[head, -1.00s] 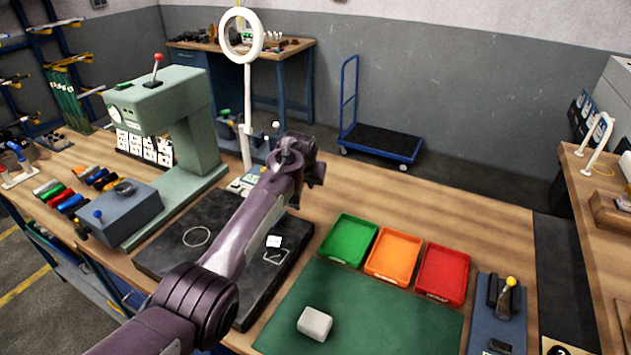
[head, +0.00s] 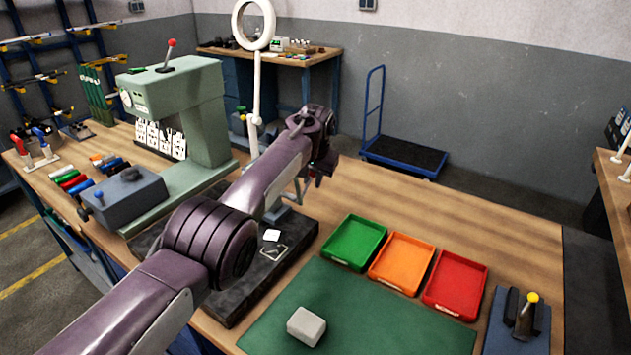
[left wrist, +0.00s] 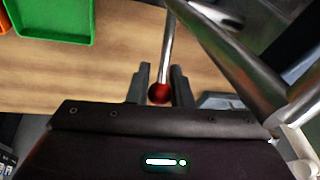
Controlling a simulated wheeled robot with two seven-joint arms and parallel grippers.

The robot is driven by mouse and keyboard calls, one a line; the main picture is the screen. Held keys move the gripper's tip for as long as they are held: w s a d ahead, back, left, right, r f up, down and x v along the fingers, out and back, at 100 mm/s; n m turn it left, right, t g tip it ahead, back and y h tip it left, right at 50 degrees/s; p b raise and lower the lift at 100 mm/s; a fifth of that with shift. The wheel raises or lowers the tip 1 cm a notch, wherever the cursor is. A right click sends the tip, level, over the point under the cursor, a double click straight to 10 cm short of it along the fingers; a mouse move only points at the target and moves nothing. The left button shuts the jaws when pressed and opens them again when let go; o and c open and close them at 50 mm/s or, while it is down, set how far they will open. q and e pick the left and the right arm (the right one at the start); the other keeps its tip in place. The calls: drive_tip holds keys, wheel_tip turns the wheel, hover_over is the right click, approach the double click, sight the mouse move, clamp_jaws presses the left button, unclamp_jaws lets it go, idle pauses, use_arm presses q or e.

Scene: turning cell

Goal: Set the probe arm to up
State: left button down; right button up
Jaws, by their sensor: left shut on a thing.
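In the left wrist view, a thin metal rod with a dark red ball (left wrist: 159,93) on its end stands between the fingers of my left gripper (left wrist: 162,80). I take this rod to be the probe arm. The fingers are shut on it, close to the ball. In the head view, my left wrist (head: 315,128) is over the table behind the dark plate. My own arm hides the fingers, the ball and most of the device there. My right gripper is not in view.
Thick metal cylinders (left wrist: 240,65) pass close to the right of the gripper. A ring light (head: 253,25) on a pole stands behind my wrist. A green press (head: 190,95) stands left. Green (head: 353,242), orange (head: 401,263) and red (head: 455,284) trays lie right, with bare wood behind.

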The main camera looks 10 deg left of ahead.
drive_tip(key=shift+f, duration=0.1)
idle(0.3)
use_arm(q)
drive_tip(key=c, duration=1.5)
unclamp_jaws()
drive_tip(key=shift+o, duration=1)
drive_tip(key=shift+w+f, duration=0.1)
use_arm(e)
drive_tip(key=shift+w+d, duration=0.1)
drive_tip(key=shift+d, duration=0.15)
use_arm(q)
drive_tip(key=shift+d+r, duration=0.1)
drive_tip(key=shift+r, duration=0.6)
drive_tip(key=v, duration=0.6)
drive_tip(key=shift+s+r+b, duration=0.15)
drive_tip(key=shift+s+b, duration=0.05)
drive_tip(key=shift+b, duration=0.1)
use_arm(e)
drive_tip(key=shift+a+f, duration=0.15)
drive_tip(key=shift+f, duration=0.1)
